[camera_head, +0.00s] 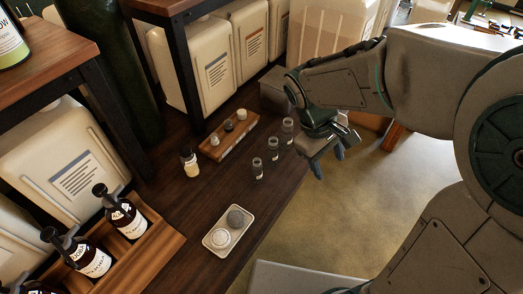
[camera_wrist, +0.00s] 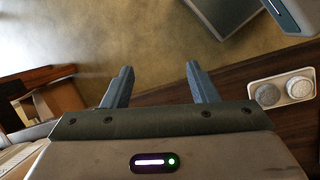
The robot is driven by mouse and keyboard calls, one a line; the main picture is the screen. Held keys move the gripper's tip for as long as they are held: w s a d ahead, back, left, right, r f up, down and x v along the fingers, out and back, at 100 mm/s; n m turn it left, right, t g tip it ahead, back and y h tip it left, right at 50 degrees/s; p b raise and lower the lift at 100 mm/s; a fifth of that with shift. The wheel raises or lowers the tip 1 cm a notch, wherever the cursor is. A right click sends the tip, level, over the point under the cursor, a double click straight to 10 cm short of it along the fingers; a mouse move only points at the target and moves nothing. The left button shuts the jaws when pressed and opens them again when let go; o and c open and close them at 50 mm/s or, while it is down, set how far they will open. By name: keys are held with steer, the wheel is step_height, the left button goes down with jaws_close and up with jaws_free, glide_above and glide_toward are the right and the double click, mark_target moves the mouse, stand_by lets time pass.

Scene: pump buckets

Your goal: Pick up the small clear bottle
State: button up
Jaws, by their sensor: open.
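Three small clear bottles stand in a slanting row on the dark wooden table (camera_head: 190,215) in the head view: a near one (camera_head: 257,168), a middle one (camera_head: 273,149) and a far one (camera_head: 288,130). I cannot tell which one is meant. My gripper (camera_head: 330,168) is just right of the row, beyond the table's edge and apart from the bottles. Its two blue-grey fingers point down. In the wrist view my gripper (camera_wrist: 160,85) is open and empty, with the floor and the table edge behind it. No bottle shows in the wrist view.
A pale dish (camera_head: 217,248) holds two round pieces. Pump bottles (camera_head: 124,215) stand in a wooden crate at lower left. White canisters (camera_head: 208,75) line the back.

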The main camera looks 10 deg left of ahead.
steer(key=w+a+f+n+t+h, duration=0.1)
steer(key=a+f+n+h, duration=0.1)
steer(key=a+f+n, duration=0.3)
steer(key=w+a+f+n+t+h, duration=0.1)
steer(key=a+n+h, duration=0.15)
steer(key=a, duration=0.45)
steer(key=n+t+h, duration=0.2)
steer(key=n+t, duration=0.5)
steer(key=n, duration=0.2)
glide_toward(254, 173)
steer(key=x, duration=0.7)
steer(key=shift+w+d+p, duration=0.1)
steer(key=shift+w+p, duration=0.05)
steer(key=shift+p, duration=0.2)
steer(key=p+x, duration=0.1)
steer(key=x, duration=0.4)
steer(key=shift+w+d+f, duration=0.1)
steer(key=shift+w+d, duration=0.05)
steer(key=shift+w, duration=0.3)
steer(key=c, duration=1)
